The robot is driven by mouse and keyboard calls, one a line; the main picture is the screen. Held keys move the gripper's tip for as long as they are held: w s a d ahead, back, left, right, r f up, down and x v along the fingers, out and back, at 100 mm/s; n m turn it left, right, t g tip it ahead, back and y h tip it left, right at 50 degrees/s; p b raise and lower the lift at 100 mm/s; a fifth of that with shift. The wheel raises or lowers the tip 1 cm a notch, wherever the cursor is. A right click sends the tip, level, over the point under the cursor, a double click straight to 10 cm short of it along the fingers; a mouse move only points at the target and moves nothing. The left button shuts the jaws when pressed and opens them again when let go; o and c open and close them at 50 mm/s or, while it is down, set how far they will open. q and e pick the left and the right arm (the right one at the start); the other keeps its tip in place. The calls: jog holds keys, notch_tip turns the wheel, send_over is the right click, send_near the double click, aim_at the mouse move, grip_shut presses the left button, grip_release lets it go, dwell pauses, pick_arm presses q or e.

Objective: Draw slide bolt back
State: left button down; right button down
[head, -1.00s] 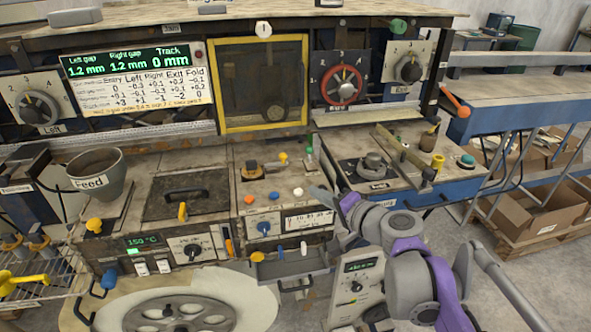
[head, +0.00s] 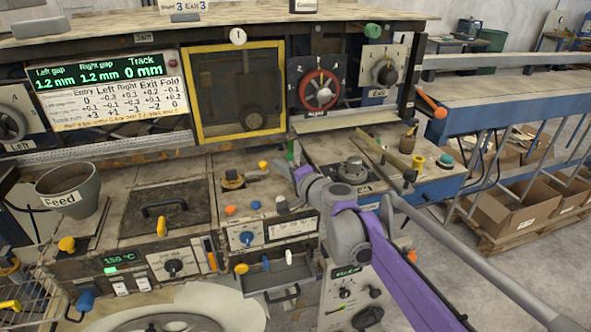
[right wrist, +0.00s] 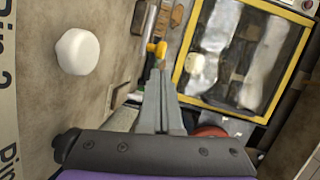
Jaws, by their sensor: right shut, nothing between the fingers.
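A small fitting with a yellow knob (head: 263,165) sits on the worn bench top below the yellow-framed window; it looks like the slide bolt, but I cannot be sure. In the right wrist view a yellow knob (right wrist: 157,50) shows just beyond my fingertips, with a small gap in the picture; contact cannot be judged. My right gripper (head: 300,174) is shut and empty, to the right of the fitting in the head view. Its two grey fingers (right wrist: 160,78) lie together in the wrist view. My left gripper is not in view.
A yellow-framed window (head: 197,120) stands behind the bench top. A brass-coloured part (head: 232,181) lies left of the knob. A round white knob (right wrist: 77,52) shows in the wrist view. A green-handled part (head: 290,150) and a grey dial (head: 352,170) stand on the right.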

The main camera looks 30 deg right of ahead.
jog(key=shift+w+a+f, duration=0.15)
jog(key=shift+w+a, duration=0.25)
jog(key=shift+a, duration=0.1)
